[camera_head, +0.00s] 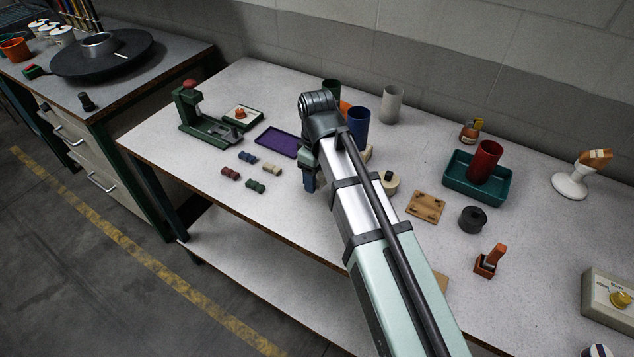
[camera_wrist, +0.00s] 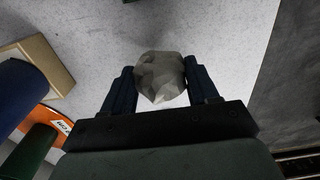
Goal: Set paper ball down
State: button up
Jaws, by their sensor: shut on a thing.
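The paper ball (camera_wrist: 160,77) is a crumpled, faceted grey lump in the wrist view. My gripper (camera_wrist: 161,85) is shut on it, with one dark finger on each side. Beneath the ball in that view is bare speckled table (camera_wrist: 95,35); I cannot tell whether the ball touches it. In the head view my gripper (camera_head: 308,180) points down over the table's front middle, right of the purple tray. My arm hides most of it there, and the ball is not visible in that view.
A purple tray (camera_head: 279,141) and several small ribbed blocks (camera_head: 271,169) lie left of my gripper. A blue cup (camera_head: 358,125) and a green cup (camera_head: 331,88) stand behind. A green press (camera_head: 205,115) stands further left. The table's front edge is close.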

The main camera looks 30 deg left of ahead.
jog(key=shift+f, duration=1.5)
jog(key=shift+f, duration=0.15)
jog(key=o, duration=1)
notch_tip(320, 180, up, 12)
jog(key=shift+r, duration=0.2)
